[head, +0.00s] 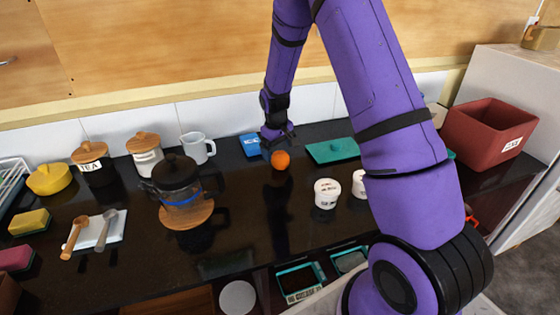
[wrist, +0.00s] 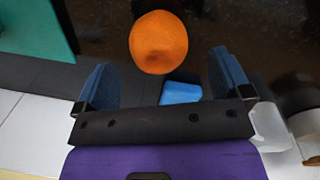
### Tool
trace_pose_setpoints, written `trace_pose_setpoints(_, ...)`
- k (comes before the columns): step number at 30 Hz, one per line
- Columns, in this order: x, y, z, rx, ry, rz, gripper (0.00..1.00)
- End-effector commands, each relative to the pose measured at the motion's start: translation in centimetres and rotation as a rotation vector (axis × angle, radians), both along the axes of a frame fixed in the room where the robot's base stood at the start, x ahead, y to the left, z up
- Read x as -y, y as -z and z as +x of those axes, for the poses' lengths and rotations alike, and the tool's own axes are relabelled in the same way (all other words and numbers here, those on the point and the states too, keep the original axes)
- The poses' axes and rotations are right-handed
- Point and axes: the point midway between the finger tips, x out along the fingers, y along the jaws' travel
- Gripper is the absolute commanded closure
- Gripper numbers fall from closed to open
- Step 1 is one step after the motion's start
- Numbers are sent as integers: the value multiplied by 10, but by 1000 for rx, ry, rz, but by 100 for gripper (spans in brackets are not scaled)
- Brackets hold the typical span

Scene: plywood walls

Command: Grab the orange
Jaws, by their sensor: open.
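The orange (head: 281,160) sits on the black countertop in the head view, near the middle, just below my gripper (head: 279,137). In the wrist view the orange (wrist: 158,42) shows whole at the top, ahead of the two blue fingers. My gripper (wrist: 165,85) is open and empty there, and the orange is beyond the fingertips, roughly centred between them.
A blue object (head: 250,146) lies left of the gripper, and a teal board (head: 331,151) lies right. A glass pot (head: 178,185) stands left on a wooden base. White jars (head: 326,193) stand in front right. A red bin (head: 488,133) is far right.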

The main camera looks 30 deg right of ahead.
Motion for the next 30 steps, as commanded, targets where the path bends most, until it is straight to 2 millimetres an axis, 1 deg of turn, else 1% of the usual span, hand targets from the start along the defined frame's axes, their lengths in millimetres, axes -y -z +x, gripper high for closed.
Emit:
trace_pose_setpoints(5, 1, 15, 1, -4, 0, 0, 4)
trace_pose_setpoints(9, 3, 35, 2, -4, 0, 0, 4)
trace_pose_setpoints(12, 4, 47, 3, -2, 0, 0, 4)
trace_pose_setpoints(15, 5, 51, 3, 0, 0, 0, 4)
trace_pose_setpoints(20, 4, 51, 3, 0, 0, 0, 4)
trace_pose_setpoints(23, 4, 50, 3, 0, 0, 0, 24)
trace_pose_setpoints(24, 4, 50, 3, 0, 0, 0, 34)
trace_pose_setpoints(26, 4, 50, 3, 0, 0, 0, 47)
trace_pose_setpoints(27, 4, 50, 3, 0, 0, 0, 56)
trace_pose_setpoints(28, 4, 50, 3, 0, 0, 0, 60)
trace_pose_setpoints(30, 4, 50, 3, 1, 0, 0, 60)
